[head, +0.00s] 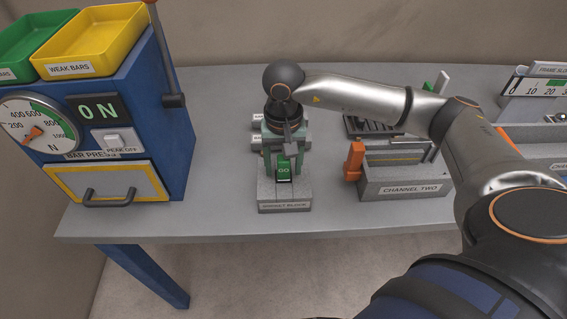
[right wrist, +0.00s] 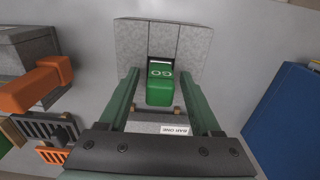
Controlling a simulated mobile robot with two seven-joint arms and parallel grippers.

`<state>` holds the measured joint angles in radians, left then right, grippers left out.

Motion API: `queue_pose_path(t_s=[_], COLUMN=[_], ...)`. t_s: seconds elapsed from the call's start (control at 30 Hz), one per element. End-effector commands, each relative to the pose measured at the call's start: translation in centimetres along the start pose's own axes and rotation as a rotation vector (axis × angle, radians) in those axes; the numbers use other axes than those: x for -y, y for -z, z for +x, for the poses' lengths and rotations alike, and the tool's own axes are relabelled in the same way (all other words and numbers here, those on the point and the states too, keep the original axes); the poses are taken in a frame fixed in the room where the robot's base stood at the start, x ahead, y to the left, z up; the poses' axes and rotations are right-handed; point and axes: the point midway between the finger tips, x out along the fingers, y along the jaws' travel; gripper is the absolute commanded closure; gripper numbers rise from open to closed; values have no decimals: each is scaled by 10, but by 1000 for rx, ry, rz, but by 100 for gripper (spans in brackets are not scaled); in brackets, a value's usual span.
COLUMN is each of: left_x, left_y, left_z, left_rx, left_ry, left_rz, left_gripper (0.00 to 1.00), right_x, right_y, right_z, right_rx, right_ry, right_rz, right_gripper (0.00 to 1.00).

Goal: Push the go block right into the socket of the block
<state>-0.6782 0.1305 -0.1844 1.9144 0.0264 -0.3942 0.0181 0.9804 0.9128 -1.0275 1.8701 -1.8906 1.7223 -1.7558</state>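The go block (head: 284,171) is green with a white GO label; it also shows in the right wrist view (right wrist: 160,92). It stands at the dark opening of the grey speckled socket block (head: 285,196), which also shows in the right wrist view (right wrist: 135,42). Its far end seems to be at or in the opening; how deep I cannot tell. My right gripper (head: 284,160) is above the socket block, with its green fingers on either side of the go block. In the right wrist view the fingers (right wrist: 158,78) stand apart, with gaps beside the block. My left gripper is out of view.
A blue bar press (head: 173,150) with a gauge and drawer stands at the left. The grey channel two fixture (head: 405,188) with an orange handle (head: 354,160) is close on the right. Labelled bars lie behind the socket block. The table front is clear.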

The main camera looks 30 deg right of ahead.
Motion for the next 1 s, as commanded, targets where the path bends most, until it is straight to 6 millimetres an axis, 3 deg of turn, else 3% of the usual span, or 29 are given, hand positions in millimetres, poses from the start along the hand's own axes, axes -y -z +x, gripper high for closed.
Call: queue_pose_path(t_s=[0.37,0.8,1.0], left_x=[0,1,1], left_y=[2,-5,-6], left_z=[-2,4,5], left_rx=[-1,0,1], left_ry=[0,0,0], left_rz=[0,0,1], left_gripper=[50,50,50], right_x=[0,1,0], right_y=[1,0,0], right_z=[-11,-101,-120], right_rx=[-3,-3,-1], right_ry=[2,4,1], right_rz=[0,-1,1], right_gripper=[35,35,35])
